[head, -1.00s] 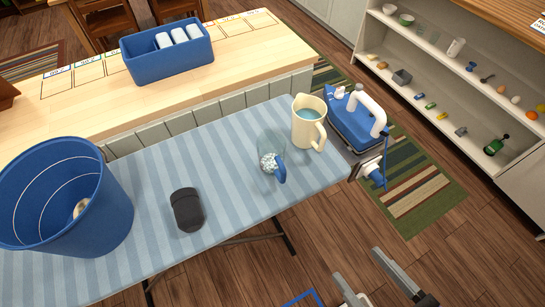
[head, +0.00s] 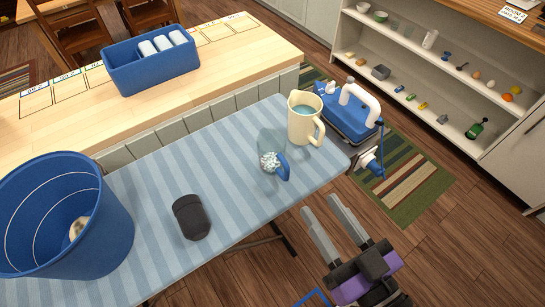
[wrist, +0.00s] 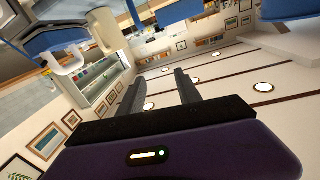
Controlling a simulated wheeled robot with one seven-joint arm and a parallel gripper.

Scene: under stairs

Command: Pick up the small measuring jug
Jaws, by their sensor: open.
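A cream jug (head: 301,125) with a handle on its right stands upright at the right end of the striped ironing board (head: 235,130), with bluish liquid inside. Just left of it is a smaller clear vessel (head: 271,142) with a blue handle and white speckled contents at its lower end. I cannot tell which one the task calls the small measuring jug. My gripper (head: 319,203) is open and empty, off the board's front edge, below and right of both vessels and touching neither. In the wrist view my gripper (wrist: 159,75) has nothing between its fingers.
A blue and white iron (head: 347,110) is at the board's right end beside the cream jug. A dark grey rounded object (head: 191,217) and a large blue bucket (head: 110,235) are further left. A wooden counter (head: 225,65) with a blue caddy (head: 150,70) lies behind.

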